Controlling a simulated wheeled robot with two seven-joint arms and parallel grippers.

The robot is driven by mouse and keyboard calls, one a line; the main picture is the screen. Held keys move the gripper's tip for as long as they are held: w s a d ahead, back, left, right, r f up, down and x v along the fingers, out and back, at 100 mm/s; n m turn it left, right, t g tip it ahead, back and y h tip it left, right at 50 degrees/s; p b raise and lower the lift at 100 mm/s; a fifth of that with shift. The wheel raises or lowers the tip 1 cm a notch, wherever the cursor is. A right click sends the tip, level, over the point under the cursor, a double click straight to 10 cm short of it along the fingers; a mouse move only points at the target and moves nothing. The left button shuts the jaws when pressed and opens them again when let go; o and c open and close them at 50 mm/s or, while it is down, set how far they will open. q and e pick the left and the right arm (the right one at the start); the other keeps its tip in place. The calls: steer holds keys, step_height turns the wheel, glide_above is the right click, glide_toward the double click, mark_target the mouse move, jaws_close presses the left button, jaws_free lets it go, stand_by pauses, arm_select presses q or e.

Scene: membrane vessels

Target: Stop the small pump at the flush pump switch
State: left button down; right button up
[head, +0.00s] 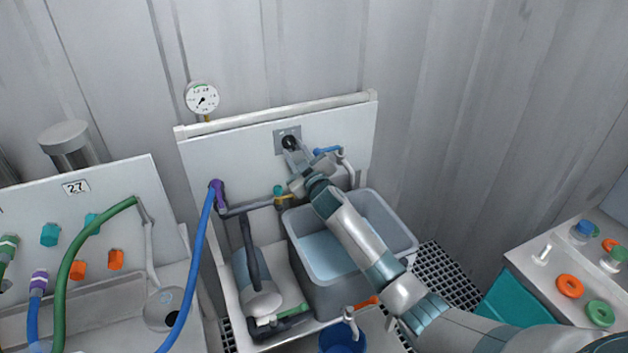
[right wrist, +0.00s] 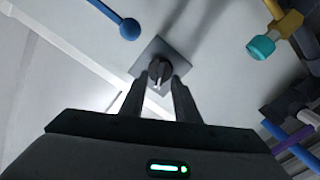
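The flush pump switch is a dark rotary knob (head: 289,142) with a pale pointer mark, on a grey square plate (head: 279,147) on the white back panel. In the right wrist view, the knob (right wrist: 159,70) sits just beyond and between my fingertips, its pale mark pointing toward the gripper. My right gripper (head: 293,156) is at the plate, its fingers (right wrist: 160,85) apart, one to each side of the knob. I cannot tell whether they touch it. A small grey pump (head: 259,298) lies low on the left of the stand. My left gripper is not in view.
A grey tub (head: 305,272) with water stands under my right arm. A blue-handled valve (head: 326,151) sits close right of the gripper. A blue hose (head: 202,255) and purple fitting are left; a pressure gauge (head: 202,98) is above. A side table (head: 540,282) stands right.

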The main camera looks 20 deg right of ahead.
steer(key=s+b, duration=0.2)
steer(key=s, duration=1.3)
steer(key=shift+s+d+b, duration=0.3)
steer(key=shift+b, duration=0.1)
